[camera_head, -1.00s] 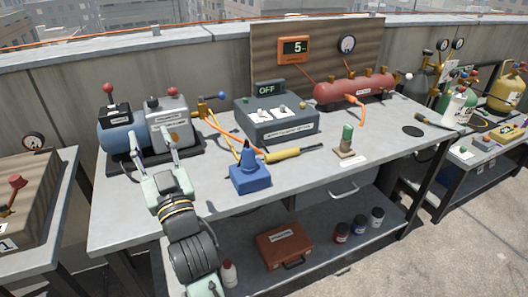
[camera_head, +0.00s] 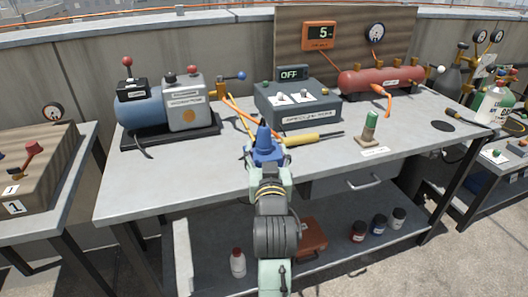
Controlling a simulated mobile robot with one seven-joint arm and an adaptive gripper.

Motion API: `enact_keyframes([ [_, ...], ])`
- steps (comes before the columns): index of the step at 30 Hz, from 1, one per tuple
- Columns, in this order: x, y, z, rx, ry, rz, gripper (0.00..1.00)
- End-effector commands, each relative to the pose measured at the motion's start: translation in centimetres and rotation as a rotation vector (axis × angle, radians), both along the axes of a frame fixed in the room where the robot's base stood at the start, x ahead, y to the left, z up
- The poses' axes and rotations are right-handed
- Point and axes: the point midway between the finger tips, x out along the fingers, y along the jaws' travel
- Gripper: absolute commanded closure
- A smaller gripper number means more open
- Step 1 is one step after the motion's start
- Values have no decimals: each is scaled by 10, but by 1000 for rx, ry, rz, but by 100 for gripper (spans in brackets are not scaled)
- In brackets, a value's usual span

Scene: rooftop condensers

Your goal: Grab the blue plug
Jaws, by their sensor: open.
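The blue plug (camera_head: 265,136) stands upright on the grey workbench, with a pointed upper part and a wider, blocky base. My gripper (camera_head: 266,157) is open directly in front of the plug, and its pale green fingers show on either side of the base. My gripper hides the lower front of the plug. I cannot tell whether the fingers touch it.
A grey control box (camera_head: 298,104) with switches stands behind the plug. A yellow-handled tool (camera_head: 302,139) lies close to its right. A green-topped piece on a stand (camera_head: 370,128) is farther right. A blue and grey machine (camera_head: 165,107) is at left.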

Motion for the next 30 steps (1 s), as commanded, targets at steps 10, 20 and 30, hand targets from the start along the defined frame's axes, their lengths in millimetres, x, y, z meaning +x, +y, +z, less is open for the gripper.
enact_keyframes([
  [10,30,2,2,1,0,-2,43],
  [20,72,8,2,0,1,-1,43],
  [30,82,8,0,0,-1,-2,43],
])
